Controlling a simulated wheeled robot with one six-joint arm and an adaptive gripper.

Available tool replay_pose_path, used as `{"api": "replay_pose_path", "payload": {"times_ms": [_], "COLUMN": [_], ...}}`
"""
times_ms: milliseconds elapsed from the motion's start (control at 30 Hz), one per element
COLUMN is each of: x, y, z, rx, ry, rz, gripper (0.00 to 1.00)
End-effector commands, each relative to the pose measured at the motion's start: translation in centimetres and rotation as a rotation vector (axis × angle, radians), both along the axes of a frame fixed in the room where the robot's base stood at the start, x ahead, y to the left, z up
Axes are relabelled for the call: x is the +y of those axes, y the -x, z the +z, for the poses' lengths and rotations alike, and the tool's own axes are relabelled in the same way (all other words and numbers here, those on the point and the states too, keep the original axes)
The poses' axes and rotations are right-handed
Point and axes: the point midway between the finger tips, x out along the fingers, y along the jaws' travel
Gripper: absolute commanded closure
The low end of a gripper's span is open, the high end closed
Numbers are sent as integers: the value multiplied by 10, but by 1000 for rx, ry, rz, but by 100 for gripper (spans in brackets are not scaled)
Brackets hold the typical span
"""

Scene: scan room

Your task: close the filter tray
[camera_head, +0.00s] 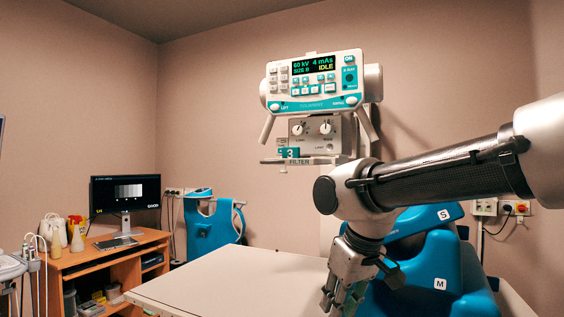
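The filter tray (300,161) is a thin pale plate marked FILTER, under the collimator box (314,134) of the X-ray head. Its left end juts out past the box, with a small knob below and a teal tag marked 3 just above. How far it is pulled out is hard to tell. My gripper (342,300) points down at the lower middle, well below the tray and apart from it.
The X-ray control panel (315,81) with two handles hangs above the tray. A pale table (225,283) spreads below, its visible top bare. Blue positioning blocks (433,275) stand behind my arm at right. A desk with a monitor (126,193) stands at left.

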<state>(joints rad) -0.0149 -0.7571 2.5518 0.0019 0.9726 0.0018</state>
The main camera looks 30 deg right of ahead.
Motion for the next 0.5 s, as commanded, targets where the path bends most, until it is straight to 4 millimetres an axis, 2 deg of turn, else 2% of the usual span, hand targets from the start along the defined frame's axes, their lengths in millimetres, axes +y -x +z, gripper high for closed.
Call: {"api": "replay_pose_path", "payload": {"times_ms": [33,67,133,167,233,367,467,500], "x": [5,10,24,32,54,105,150,166], "y": [-2,-4,-12,-19,-45,-101,-141,-154], "z": [-2,-4,-9,-6,10,66,125,151], "rx": [9,19,51,58,52,44,41,43], "ry": [0,1,3,6,24,147,341,435], "rz": [27,48,113,147,241,498,814,946], "gripper": [96,100,100,100,100,100,100,100]}}
